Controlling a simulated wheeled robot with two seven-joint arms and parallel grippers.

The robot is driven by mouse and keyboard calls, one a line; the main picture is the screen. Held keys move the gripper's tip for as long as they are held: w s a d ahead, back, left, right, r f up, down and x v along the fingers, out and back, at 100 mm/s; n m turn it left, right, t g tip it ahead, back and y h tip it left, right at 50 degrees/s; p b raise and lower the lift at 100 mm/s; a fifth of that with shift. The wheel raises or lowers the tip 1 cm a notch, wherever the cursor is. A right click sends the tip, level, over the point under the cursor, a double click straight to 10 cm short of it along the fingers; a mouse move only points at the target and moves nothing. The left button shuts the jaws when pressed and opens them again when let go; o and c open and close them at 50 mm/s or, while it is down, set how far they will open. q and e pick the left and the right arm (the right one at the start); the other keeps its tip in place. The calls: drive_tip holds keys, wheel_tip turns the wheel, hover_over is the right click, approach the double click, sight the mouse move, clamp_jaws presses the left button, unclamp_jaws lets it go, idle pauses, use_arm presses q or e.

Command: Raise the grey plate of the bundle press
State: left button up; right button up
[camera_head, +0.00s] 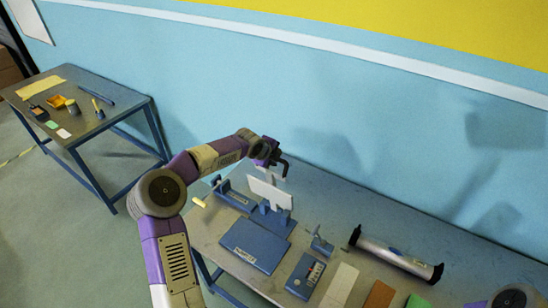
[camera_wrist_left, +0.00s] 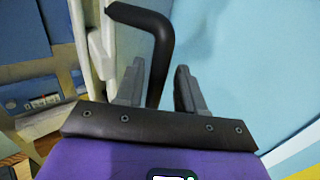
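The bundle press has a flat blue base (camera_head: 252,246) on the table. Its pale grey plate (camera_head: 268,192) stands steeply tilted at the base's back edge, and its pale side also shows at the left of the left wrist view (camera_wrist_left: 92,50). A black bent handle (camera_head: 284,163) rises at the plate's upper end. My left gripper (camera_head: 274,158) is at that handle. In the left wrist view the handle (camera_wrist_left: 160,50) passes between the two grey fingers (camera_wrist_left: 160,88), nearer the left finger, with a gap to the right one. My right gripper is not in view.
A blue block with a pale-knobbed lever (camera_head: 236,196) stands left of the press. A blue box (camera_head: 305,275), small stand (camera_head: 320,243) and long roller (camera_head: 395,255) lie right. The wall (camera_head: 400,130) rises close behind. A second table (camera_head: 85,125) stands far left.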

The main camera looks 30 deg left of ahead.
use_arm(q)
drive_tip(key=v, duration=0.7)
drive_tip(key=shift+r, duration=0.15)
